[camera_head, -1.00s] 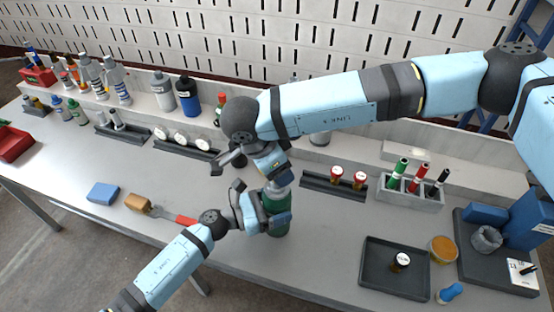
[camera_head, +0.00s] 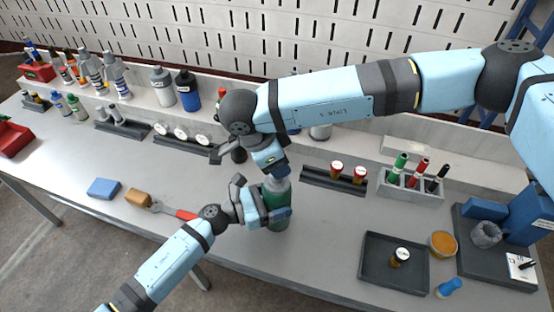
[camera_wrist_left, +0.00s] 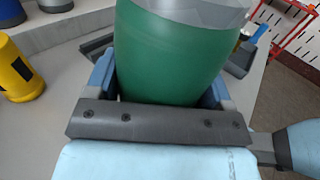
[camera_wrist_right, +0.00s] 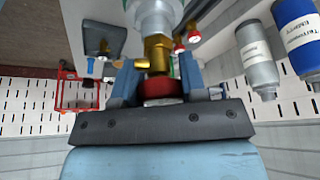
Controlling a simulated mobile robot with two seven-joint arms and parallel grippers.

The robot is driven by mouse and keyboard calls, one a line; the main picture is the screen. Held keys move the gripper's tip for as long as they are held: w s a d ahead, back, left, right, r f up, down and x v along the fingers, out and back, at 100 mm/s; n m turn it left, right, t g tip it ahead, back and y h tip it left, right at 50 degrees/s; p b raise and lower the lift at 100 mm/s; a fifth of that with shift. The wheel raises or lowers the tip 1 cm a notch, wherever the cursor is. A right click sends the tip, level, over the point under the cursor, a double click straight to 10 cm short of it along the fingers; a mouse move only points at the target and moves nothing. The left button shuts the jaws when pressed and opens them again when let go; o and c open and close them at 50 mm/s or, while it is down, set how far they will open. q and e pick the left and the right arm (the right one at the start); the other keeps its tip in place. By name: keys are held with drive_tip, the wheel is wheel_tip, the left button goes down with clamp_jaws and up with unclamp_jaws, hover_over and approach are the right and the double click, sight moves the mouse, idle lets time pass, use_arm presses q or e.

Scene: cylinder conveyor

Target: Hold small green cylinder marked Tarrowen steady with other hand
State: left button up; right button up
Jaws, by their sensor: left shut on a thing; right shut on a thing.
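My right gripper (camera_head: 270,166) is above the cylinder's top, pointing down. In the right wrist view it is shut on a red knob (camera_wrist_right: 162,88) beside a brass valve (camera_wrist_right: 157,52) on the grey shoulder (camera_wrist_right: 155,18). I cannot read any name on the cylinder.
Bottles line the back shelf.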

drive_tip(key=m+g, duration=0.1)
drive_tip(key=m, duration=0.3)
drive_tip(key=shift+g, duration=0.3)
drive_tip(key=o, duration=1.3)
drive_tip(key=v, duration=1.2)
drive_tip(key=shift+a, duration=0.1)
